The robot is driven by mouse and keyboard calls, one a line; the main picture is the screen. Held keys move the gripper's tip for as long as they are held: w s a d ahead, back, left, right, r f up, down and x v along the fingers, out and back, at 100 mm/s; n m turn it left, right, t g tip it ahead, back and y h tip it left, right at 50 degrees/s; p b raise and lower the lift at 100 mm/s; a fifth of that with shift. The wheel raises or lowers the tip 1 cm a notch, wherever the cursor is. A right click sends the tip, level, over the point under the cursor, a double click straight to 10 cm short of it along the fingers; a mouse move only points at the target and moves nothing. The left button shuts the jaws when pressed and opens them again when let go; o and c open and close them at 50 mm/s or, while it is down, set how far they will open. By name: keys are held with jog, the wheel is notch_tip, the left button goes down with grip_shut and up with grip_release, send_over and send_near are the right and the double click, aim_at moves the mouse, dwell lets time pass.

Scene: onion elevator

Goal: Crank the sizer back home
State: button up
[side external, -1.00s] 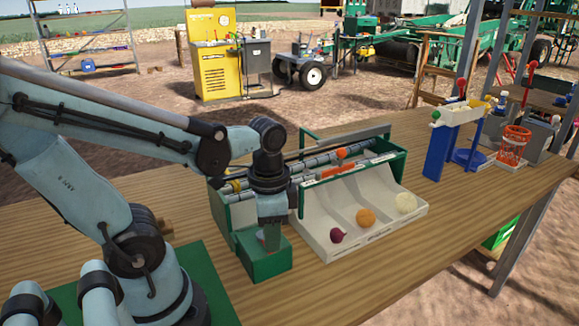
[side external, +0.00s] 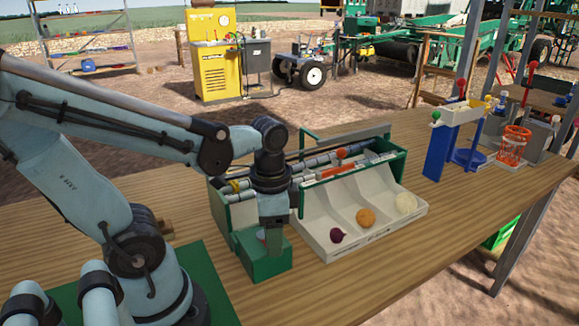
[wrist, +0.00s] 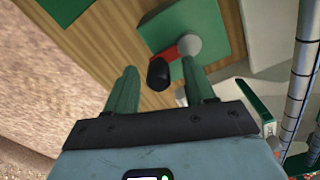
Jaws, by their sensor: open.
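The crank is on a green box (side external: 265,264) at the near left end of the sizer (side external: 222,210). In the wrist view it has a grey hub (wrist: 188,46), a short red arm (wrist: 168,53) and a black knob (wrist: 158,74). My gripper (side external: 272,245) points down over the green box. In the wrist view its two green fingers are apart, with the knob showing in the gap between them. I cannot tell if the fingers reach down around the knob. In the side view my gripper hides most of the crank. The sizer's grey rollers (side external: 322,158) lie in a green frame.
A white three-chute tray (side external: 318,240) fronts the sizer, holding a red onion (side external: 338,235), an orange-yellow onion (side external: 366,217) and a white onion (side external: 405,203). A blue stand (side external: 437,152) and an orange basket (side external: 514,146) are farther right. The front wooden table (side external: 400,262) is clear.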

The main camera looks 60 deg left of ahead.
jog(key=shift+r, duration=3.5)
jog(key=w+d+f+n+t, duration=0.1)
jog(key=w+n+t, duration=0.3)
jog(key=w+t, duration=0.2)
jog(key=shift+w+d+f+t, duration=0.25)
jog(key=shift+w+f+t, duration=0.1)
jog(key=shift+t, duration=0.25)
